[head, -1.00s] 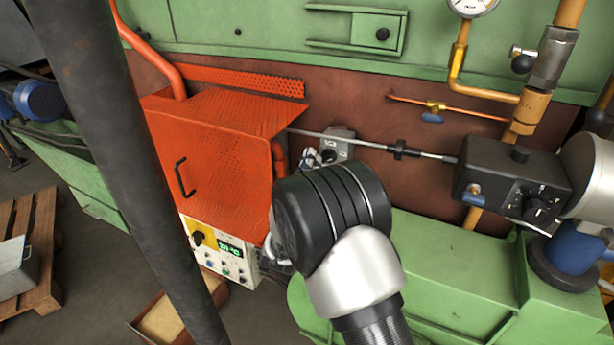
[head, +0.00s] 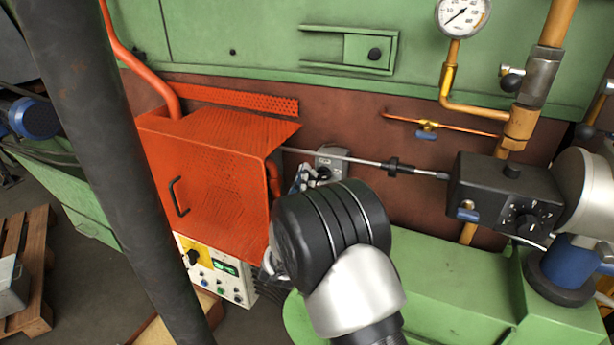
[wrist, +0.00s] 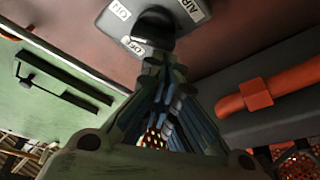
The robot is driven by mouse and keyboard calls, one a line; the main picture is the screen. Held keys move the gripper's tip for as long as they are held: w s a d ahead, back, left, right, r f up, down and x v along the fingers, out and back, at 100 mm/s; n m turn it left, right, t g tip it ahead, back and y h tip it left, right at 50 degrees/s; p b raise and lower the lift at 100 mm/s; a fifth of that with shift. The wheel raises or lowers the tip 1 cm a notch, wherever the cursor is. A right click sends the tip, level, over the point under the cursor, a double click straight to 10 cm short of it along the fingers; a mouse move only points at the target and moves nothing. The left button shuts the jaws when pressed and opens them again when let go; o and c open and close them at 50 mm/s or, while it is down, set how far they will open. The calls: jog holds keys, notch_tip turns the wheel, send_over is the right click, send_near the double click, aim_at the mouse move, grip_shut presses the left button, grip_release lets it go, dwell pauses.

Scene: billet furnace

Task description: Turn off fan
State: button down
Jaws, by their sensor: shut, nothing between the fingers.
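A grey switch box (head: 332,157) with a round black knob (head: 323,173) is on the red-brown wall, right of the orange housing. In the wrist view its plate (wrist: 168,12) carries labels ON, OFF and AIR, and the dark knob (wrist: 153,28) is just beyond my fingertips. My gripper (wrist: 152,62) is shut and empty, its tips at the knob's near edge; whether they touch it is unclear. In the head view my gripper (head: 303,178) is beside the knob, partly hidden behind my black wrist joint.
An orange housing (head: 205,180) stands to the left, above a control panel (head: 218,268) with buttons and a display. A thin metal rod (head: 350,159) runs past the switch to a black actuator box (head: 505,195). A green casing (head: 450,270) lies below right.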

jog(key=shift+f+n+g+y+p, duration=0.2)
jog(key=shift+n+y, duration=0.1)
jog(key=shift+n, duration=0.45)
jog(key=shift+f+n+g+y+p, duration=0.15)
jog(key=shift+n+y, duration=0.15)
jog(key=shift+n, duration=0.45)
jog(key=shift+a+f+n, duration=0.1)
jog(key=shift+n, duration=0.6)
jog(key=shift+f+n+g+y+p, duration=0.25)
jog(key=shift+n+y+p, duration=0.35)
jog(key=shift+n, duration=0.6)
jog(key=shift+f+n+g+p, duration=0.2)
jog(key=shift+n+g+p, duration=0.15)
jog(key=shift+n, duration=0.55)
jog(key=n, duration=0.1)
jog(key=f+n, duration=0.1)
jog(key=n, duration=0.1)
jog(key=shift+g+y+p, duration=0.3)
jog(key=shift+g+p, duration=0.05)
jog(key=shift+d, duration=0.2)
jog(key=shift+f, duration=0.1)
